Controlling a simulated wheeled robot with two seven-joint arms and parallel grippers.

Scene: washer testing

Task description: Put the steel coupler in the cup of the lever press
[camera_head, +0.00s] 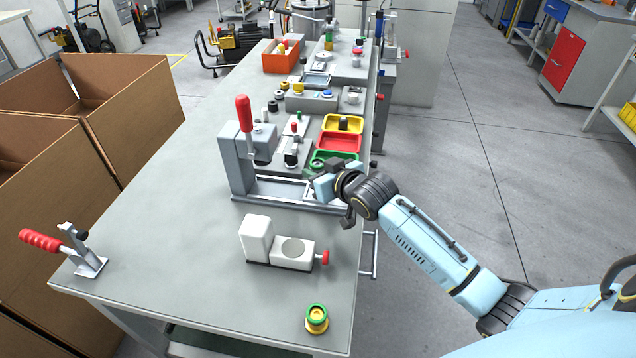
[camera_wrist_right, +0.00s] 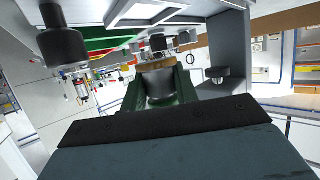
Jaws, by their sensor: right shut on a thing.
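The lever press (camera_head: 237,165) is a grey frame with a red-handled lever, standing mid-table with its pale slotted base reaching right. My right gripper (camera_head: 323,186) is at the right end of that base. In the right wrist view, my right gripper (camera_wrist_right: 160,92) has its green fingers shut on a grey cylinder, the steel coupler (camera_wrist_right: 160,84), with a brass-coloured band at its end. The press shows on the right of that view (camera_wrist_right: 237,55). In the head view the gripper and arm hide the coupler, and I cannot make out the press's cup. My left gripper is not in view.
A white block fixture (camera_head: 257,240) with a round recess and red knob stands in front of the press. A green-and-yellow ring part (camera_head: 317,320) is near the front edge. A red-handled clamp (camera_head: 88,264) is at left. Coloured trays (camera_head: 338,143) lie behind.

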